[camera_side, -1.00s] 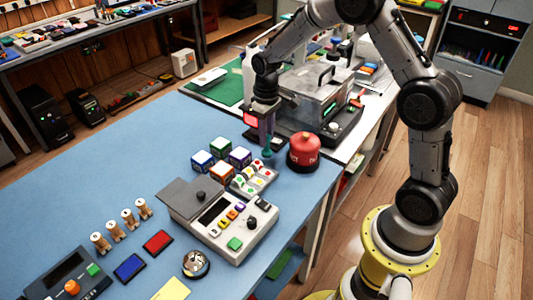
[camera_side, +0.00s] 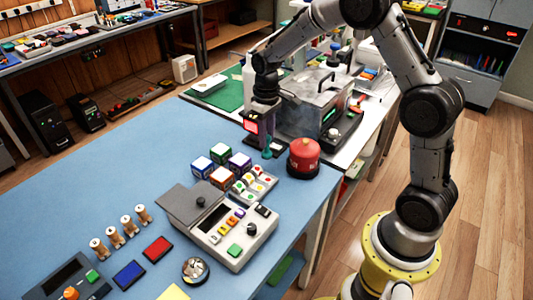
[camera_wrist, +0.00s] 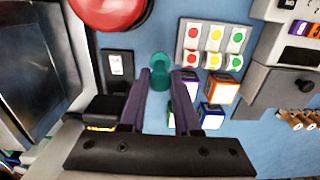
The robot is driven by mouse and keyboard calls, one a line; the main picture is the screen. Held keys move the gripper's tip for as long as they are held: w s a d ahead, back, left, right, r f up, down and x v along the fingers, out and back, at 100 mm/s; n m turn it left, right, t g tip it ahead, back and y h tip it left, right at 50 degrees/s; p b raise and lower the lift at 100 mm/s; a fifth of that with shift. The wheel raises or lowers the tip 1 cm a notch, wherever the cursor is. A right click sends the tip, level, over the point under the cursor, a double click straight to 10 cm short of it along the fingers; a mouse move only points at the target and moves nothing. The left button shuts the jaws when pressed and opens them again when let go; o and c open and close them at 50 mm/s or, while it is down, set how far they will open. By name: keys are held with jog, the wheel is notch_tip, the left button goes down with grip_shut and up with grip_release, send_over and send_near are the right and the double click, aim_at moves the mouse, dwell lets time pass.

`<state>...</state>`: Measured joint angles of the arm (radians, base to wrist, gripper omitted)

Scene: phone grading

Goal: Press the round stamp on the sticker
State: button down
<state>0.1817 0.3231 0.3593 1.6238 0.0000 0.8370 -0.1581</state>
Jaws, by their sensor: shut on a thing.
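My gripper (camera_wrist: 160,72) is shut on a teal round stamp (camera_wrist: 159,70), which shows between the fingertips in the wrist view. In the side view my gripper (camera_side: 265,147) holds the stamp (camera_side: 267,143) near the far right edge of the blue table. A small white sticker (camera_wrist: 116,64) with dark marks lies on a dark flat piece (camera_wrist: 119,84), just left of the stamp in the wrist view. The stamp appears to be beside the sticker, not over it. The sticker is hard to make out in the side view.
A red domed button (camera_side: 304,155) stands close by on the right. Several coloured cubes (camera_side: 221,153), a panel of coloured buttons (camera_side: 255,186) and a grey lidded device (camera_side: 232,232) stand in front. A clear-walled box (camera_side: 308,104) stands behind.

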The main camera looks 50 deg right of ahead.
jog(key=shift+s+m, duration=0.3)
jog(key=shift+m, duration=0.1)
jog(key=s+a+r, duration=0.2)
jog(key=a, duration=0.4)
jog(key=s+a+r, duration=0.2)
jog(key=a, duration=0.5)
jog(key=shift+n, duration=0.5)
jog(key=shift+w+a+f, duration=0.1)
jog(key=shift+a+f, duration=0.05)
jog(key=shift+f, duration=2.8)
jog(key=shift+f, duration=0.6)
jog(key=shift+r, duration=0.1)
notch_tip(320, 180, up, 7)
